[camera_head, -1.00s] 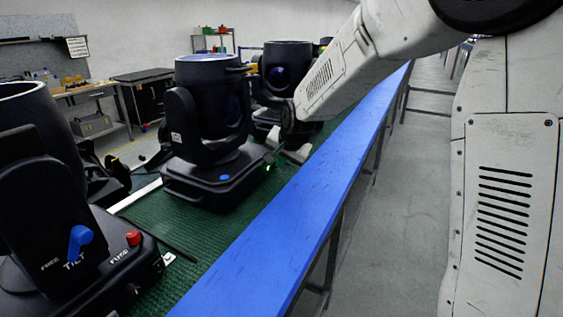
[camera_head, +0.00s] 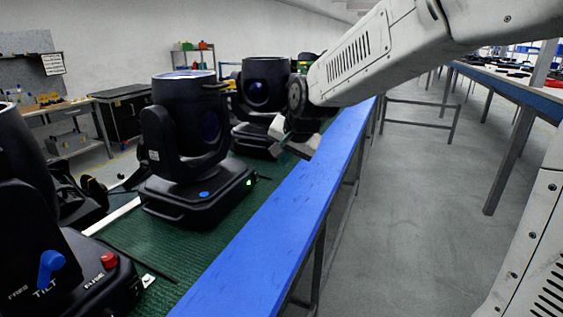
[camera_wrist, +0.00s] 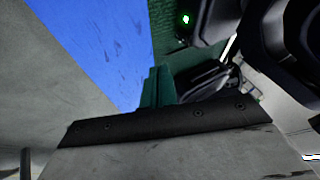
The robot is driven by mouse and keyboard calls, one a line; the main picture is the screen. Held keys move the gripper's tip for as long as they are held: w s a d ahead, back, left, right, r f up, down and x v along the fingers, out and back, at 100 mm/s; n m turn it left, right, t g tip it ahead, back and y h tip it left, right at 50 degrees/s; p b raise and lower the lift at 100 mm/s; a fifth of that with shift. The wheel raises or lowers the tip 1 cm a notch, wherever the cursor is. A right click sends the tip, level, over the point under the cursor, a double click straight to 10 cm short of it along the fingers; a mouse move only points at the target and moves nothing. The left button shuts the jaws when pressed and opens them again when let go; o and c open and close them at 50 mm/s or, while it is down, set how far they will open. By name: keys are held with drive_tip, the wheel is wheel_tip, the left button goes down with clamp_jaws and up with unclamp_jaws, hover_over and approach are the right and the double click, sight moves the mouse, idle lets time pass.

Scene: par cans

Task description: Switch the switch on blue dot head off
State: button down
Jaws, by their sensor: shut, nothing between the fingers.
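The blue dot head (camera_head: 185,105) is a black par can on a black base, left of centre in the head view. A blue dot (camera_head: 204,194) marks its base. A small green light (camera_head: 249,183) glows on the base's right end; a green light also shows at the top of the wrist view (camera_wrist: 185,18). I cannot make out the switch's shape. My gripper (camera_head: 284,138) is up and to the right of this light, clear of the base. Its green fingers (camera_wrist: 158,86) are shut and empty, over the table's edge in the wrist view.
The heads stand on a green mat (camera_head: 175,252) with a blue table edge (camera_head: 265,235) along it. A nearer head with a blue tilt knob (camera_head: 50,268) and red fuse (camera_head: 109,261) is front left. Another head (camera_head: 263,85) stands behind. The grey floor (camera_head: 410,210) at right is open.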

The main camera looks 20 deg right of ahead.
sight(256, 178)
drive_tip(key=shift+w+d+f, duration=0.15)
drive_tip(key=shift+d+f, duration=0.25)
drive_tip(key=shift+f, duration=0.2)
drive_tip(key=x, duration=0.9)
drive_tip(key=shift+f, duration=0.3)
drive_tip(key=w+a, duration=0.2)
drive_tip(key=shift+w+a+f, duration=0.2)
drive_tip(key=shift+w+f, duration=0.1)
drive_tip(key=shift+f, duration=0.1)
drive_tip(key=shift+w+a, duration=0.3)
